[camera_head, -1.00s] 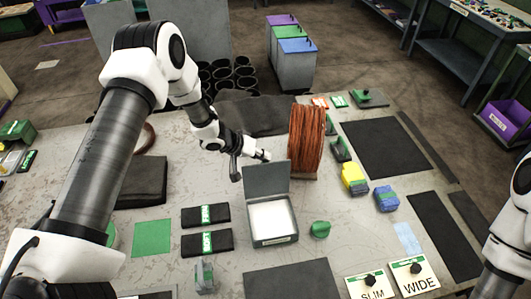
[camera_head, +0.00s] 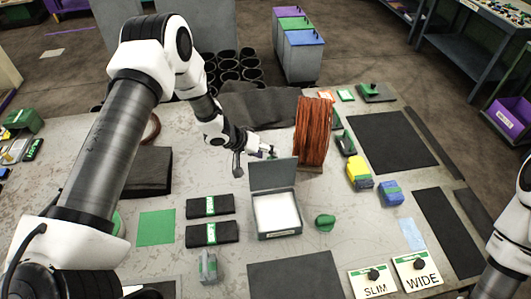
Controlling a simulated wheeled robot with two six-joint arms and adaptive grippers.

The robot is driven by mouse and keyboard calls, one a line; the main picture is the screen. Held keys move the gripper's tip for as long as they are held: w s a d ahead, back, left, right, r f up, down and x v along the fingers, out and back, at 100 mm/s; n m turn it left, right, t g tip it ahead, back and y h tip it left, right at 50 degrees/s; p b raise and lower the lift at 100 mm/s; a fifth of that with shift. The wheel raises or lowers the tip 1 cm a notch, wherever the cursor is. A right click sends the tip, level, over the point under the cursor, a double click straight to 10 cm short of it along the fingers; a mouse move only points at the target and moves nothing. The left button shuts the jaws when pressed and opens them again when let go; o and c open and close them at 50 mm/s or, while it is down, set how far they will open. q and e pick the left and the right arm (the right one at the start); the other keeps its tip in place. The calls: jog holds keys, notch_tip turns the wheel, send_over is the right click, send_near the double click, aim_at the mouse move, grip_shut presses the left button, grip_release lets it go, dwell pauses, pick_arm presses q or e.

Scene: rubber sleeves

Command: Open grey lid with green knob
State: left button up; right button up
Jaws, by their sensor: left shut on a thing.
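The grey box (camera_head: 277,235) stands in the middle of the table with a white inside showing. Its grey lid (camera_head: 274,174) is raised steeply at the back edge, its inner face toward me. My left gripper (camera_head: 268,152) is behind the lid's top edge, with its fingers closed there. The green knob is mostly or wholly hidden behind the raised lid, so the exact grip is hard to see. My right arm shows only at the right edge; its gripper is out of view.
An orange wire spool (camera_head: 314,132) stands close to the right of my left gripper. A green piece (camera_head: 325,222) lies right of the box. Black packs (camera_head: 211,233) lie to its left. A dark mat (camera_head: 295,276) is in front.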

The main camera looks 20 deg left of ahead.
pick_arm(q)
jog(key=v, duration=1.2)
jog(key=shift+s, duration=0.1)
